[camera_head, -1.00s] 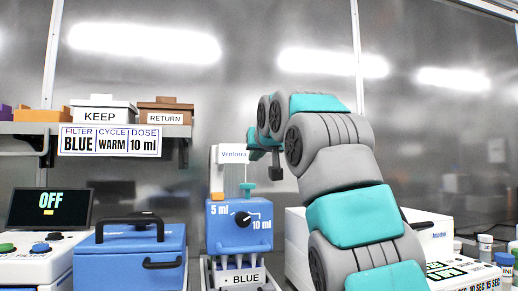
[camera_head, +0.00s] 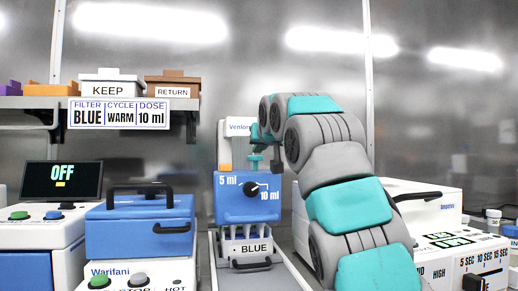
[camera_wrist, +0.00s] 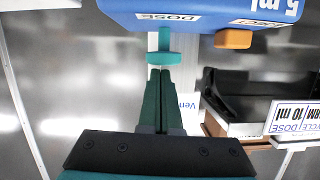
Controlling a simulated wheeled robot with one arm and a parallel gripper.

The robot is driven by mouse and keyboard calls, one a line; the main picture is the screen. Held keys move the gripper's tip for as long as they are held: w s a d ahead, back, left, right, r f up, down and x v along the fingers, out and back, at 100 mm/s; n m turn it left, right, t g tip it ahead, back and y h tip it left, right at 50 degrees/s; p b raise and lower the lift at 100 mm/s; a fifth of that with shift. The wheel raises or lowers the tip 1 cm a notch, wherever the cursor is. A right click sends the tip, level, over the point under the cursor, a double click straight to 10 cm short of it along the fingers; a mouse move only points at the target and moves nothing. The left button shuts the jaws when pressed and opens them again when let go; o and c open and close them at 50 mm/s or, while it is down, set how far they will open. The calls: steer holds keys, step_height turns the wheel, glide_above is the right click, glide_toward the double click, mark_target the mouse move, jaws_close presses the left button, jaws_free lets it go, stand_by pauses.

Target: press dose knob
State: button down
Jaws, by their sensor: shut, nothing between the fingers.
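The blue dispenser (camera_head: 250,202) has a dial between 5 ml and 10 ml, with its pointer towards 10 ml. A teal dose knob (camera_head: 255,159) stands on a stem on its top. In the wrist view, the teal knob (camera_wrist: 164,57) sits by the DOSE label, with an orange knob (camera_wrist: 233,39) beside it. My gripper (camera_head: 256,148) is directly above the teal knob. In the wrist view my gripper (camera_wrist: 160,72) is shut and empty, its tips lined up with the knob and very close. I cannot tell whether they touch.
A blue-lidded machine (camera_head: 140,222) stands left of the dispenser, and a white machine (camera_head: 430,210) stands right. A shelf (camera_head: 20,102) holds KEEP (camera_head: 110,87) and RETURN (camera_head: 172,88) boxes behind left. A BLUE-labelled drawer (camera_head: 250,250) sits below the dispenser. A screen (camera_head: 62,178) reads OFF.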

mark_target(259, 159)
steer(key=shift+f, duration=0.1)
step_height(259, 159, down, 3)
steer(key=b, duration=0.2)
steer(key=shift+b, duration=0.35)
steer(key=shift+r, duration=0.2)
step_height(259, 159, up, 4)
steer(key=p, duration=0.3)
steer(key=shift+d+r+p, duration=0.1)
steer(key=shift+r+p, duration=0.1)
steer(key=shift+p, duration=0.15)
steer(key=shift+s+d, duration=0.1)
steer(key=shift+s, duration=0.15)
steer(key=b+v, duration=0.1)
steer(key=v, duration=0.8)
steer(key=shift+s+b, duration=0.15)
steer(key=shift+b, duration=0.2)
